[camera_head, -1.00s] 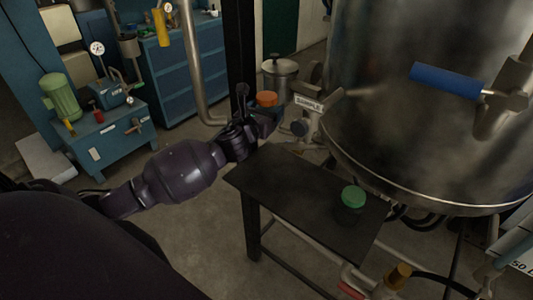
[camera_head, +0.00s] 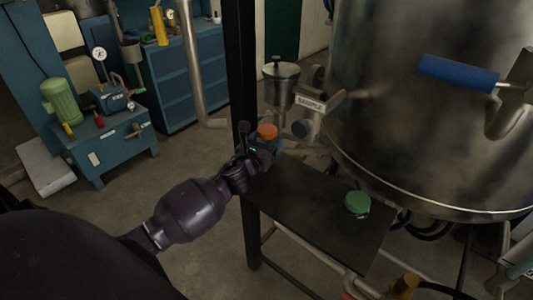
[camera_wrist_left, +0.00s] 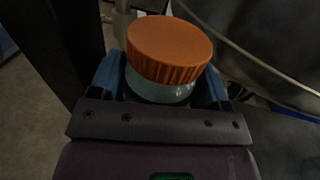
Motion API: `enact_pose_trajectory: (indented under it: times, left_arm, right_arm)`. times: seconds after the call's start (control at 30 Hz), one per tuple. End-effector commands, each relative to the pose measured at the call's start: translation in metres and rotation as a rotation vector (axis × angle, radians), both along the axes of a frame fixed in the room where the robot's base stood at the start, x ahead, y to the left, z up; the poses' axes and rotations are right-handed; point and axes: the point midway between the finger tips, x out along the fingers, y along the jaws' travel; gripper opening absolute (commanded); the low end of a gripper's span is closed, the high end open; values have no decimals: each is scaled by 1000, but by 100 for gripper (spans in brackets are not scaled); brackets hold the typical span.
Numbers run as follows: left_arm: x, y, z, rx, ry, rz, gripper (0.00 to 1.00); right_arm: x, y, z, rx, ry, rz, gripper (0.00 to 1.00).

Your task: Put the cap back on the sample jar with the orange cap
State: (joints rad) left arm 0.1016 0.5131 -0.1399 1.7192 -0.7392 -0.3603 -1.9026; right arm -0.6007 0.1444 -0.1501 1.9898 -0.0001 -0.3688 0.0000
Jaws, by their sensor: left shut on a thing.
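The sample jar (camera_wrist_left: 158,90) is pale and see-through, and stands between the blue fingers of my left gripper (camera_wrist_left: 163,85). Its ribbed orange cap (camera_wrist_left: 170,48) sits over its mouth; I cannot tell whether it is screwed tight. In the head view the orange cap (camera_head: 267,131) shows above my left gripper (camera_head: 264,146), at the far left end of the black table (camera_head: 310,208). My left gripper is shut on the jar, below the cap. I cannot tell whether the jar touches the table. My right gripper is out of view.
A green-capped jar (camera_head: 357,203) stands at the table's right side. A sample valve with a SAMPLE tag (camera_head: 310,103) is just behind my left gripper. The large steel vessel (camera_head: 430,120) overhangs the table's back right. A dark post (camera_head: 241,70) rises close to my gripper. The table's middle is clear.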

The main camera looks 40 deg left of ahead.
Motion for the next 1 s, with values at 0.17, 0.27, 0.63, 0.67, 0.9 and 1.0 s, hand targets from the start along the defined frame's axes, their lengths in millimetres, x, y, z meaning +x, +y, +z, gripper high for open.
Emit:
enact_pose_trajectory:
  times: [0.17, 0.27, 0.63, 0.67, 0.9, 1.0]
  left_arm:
    - [-1, 0, -28, -4, 7, 2, 4]
    - [-1, 0, -41, -3, 7, 2, 4]
    - [0, 0, -42, 0, 2, 0, 4]
    - [0, 0, -43, 0, 3, 0, 4]
    - [0, 0, -44, 0, 3, 1, 95]
    - [0, 0, -44, 0, 3, 1, 96]
  right_arm:
    - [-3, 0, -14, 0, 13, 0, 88]
    - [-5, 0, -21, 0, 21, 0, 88]
    - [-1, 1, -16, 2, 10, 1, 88]
    - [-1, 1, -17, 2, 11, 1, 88]
    - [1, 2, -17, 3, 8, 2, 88]
    - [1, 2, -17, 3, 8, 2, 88]
